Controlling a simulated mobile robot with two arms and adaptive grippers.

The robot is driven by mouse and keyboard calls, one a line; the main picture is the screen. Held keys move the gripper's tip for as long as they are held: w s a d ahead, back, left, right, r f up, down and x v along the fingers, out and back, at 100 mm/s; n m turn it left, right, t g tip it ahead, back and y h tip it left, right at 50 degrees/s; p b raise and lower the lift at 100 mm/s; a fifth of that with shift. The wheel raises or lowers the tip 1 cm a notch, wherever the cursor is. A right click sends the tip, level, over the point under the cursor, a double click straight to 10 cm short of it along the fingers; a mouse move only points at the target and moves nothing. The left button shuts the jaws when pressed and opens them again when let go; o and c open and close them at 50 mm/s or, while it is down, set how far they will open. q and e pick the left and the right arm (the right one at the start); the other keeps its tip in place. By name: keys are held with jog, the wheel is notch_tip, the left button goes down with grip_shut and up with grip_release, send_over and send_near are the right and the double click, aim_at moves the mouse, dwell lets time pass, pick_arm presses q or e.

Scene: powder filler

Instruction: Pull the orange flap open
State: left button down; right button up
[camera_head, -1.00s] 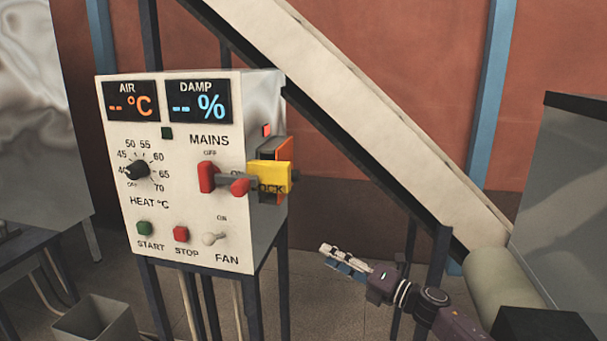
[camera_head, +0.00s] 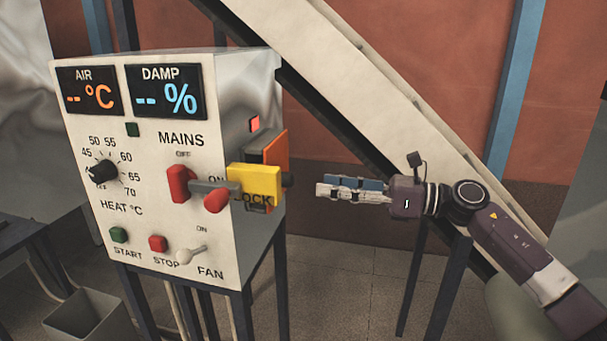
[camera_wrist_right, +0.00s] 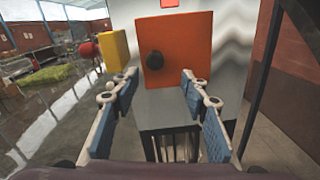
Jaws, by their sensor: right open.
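The orange flap (camera_head: 277,153) is on the right side of the white control box, seen nearly edge-on in the head view and partly behind a yellow block marked with letters ending in "OCK" (camera_head: 253,181). In the right wrist view the flap (camera_wrist_right: 188,58) faces me as an orange square with a dark round knob (camera_wrist_right: 155,63). It looks shut or nearly so. My right gripper (camera_head: 322,188) is to the right of the flap, apart from it, pointing at it. Its blue-padded fingers (camera_wrist_right: 158,84) are spread with nothing between them. My left gripper is in no view.
The white control box (camera_head: 150,240) carries a red mains handle (camera_head: 181,184), a dial, buttons and a fan switch. A sloping conveyor (camera_head: 370,90) runs behind my right arm. A grey bin (camera_head: 90,318) stands at lower left. The space between gripper and flap is clear.

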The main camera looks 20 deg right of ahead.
aim_at(292, 179)
jog(key=a+p, duration=0.1)
jog(key=a+r, duration=0.1)
jog(key=w+a+p, duration=0.1)
jog(key=shift+w+a+r+p, duration=0.1)
jog(key=shift+a+r+p, duration=0.05)
jog(key=shift+a+p, duration=0.2)
jog(key=x, duration=0.1)
jog(key=p+x, duration=0.1)
jog(key=x, duration=0.1)
jog(key=shift+w+f, duration=0.25)
jog(key=shift+f, duration=0.05)
jog(key=shift+w+a+f+p, duration=0.1)
jog(key=shift+a+f+p, duration=0.05)
jog(key=shift+a+p, duration=0.15)
jog(key=shift+d, duration=0.1)
grip_shut()
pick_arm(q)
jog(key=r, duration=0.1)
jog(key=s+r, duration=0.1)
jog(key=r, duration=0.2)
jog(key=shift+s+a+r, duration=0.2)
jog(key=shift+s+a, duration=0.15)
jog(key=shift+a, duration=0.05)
